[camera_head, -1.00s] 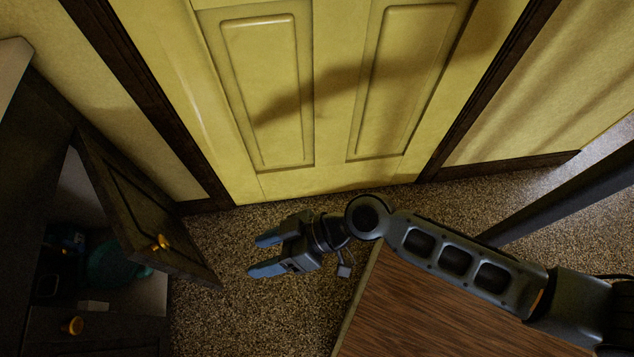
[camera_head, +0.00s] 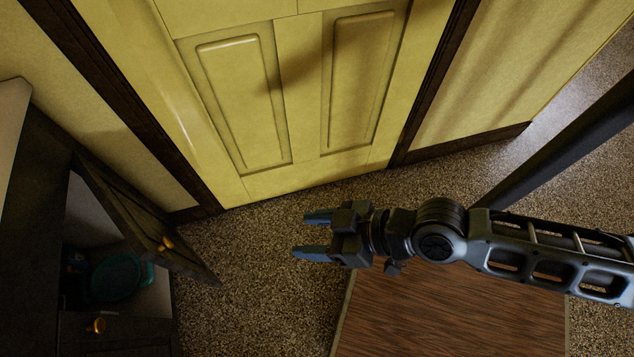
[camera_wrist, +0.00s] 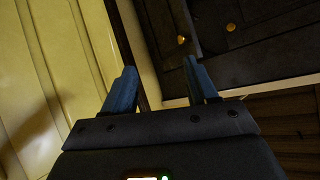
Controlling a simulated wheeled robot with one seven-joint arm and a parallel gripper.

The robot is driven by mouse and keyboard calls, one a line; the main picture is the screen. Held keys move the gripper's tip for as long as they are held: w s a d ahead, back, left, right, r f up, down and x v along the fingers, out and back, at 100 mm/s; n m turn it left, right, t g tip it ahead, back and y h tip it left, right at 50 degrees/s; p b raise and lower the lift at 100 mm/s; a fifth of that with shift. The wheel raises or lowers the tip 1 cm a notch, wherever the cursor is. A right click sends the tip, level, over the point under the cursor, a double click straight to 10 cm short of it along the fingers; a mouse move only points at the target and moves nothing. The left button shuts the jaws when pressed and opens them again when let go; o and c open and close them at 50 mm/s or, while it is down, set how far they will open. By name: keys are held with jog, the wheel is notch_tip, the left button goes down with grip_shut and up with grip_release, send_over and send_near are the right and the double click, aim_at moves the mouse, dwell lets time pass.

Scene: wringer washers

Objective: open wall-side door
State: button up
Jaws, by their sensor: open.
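A dark cabinet (camera_head: 40,150) stands at the left of the head view. Its wall-side door (camera_head: 140,215), with a gold knob (camera_head: 166,243), stands partly open beside the yellow wall, and part of the inside shows. My gripper (camera_head: 300,234) is open and empty, to the right of this door and apart from it, with its blue fingers pointing left. In the wrist view my gripper (camera_wrist: 160,65) has nothing between its fingers. Two gold knobs, one of them (camera_wrist: 181,40), show beyond the fingers on dark cabinet fronts.
A second gold knob (camera_head: 97,325) sits on a lower-left cabinet front. A teal object (camera_head: 118,280) lies inside the cabinet. A yellow panelled room door (camera_head: 300,100) is at the back. A brown wooden surface (camera_head: 450,320) lies below my arm. Speckled floor (camera_head: 240,260) is clear between gripper and cabinet.

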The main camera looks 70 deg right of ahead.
jog(key=shift+s+r, duration=0.25)
jog(key=shift+r, duration=0.15)
dwell(0.3)
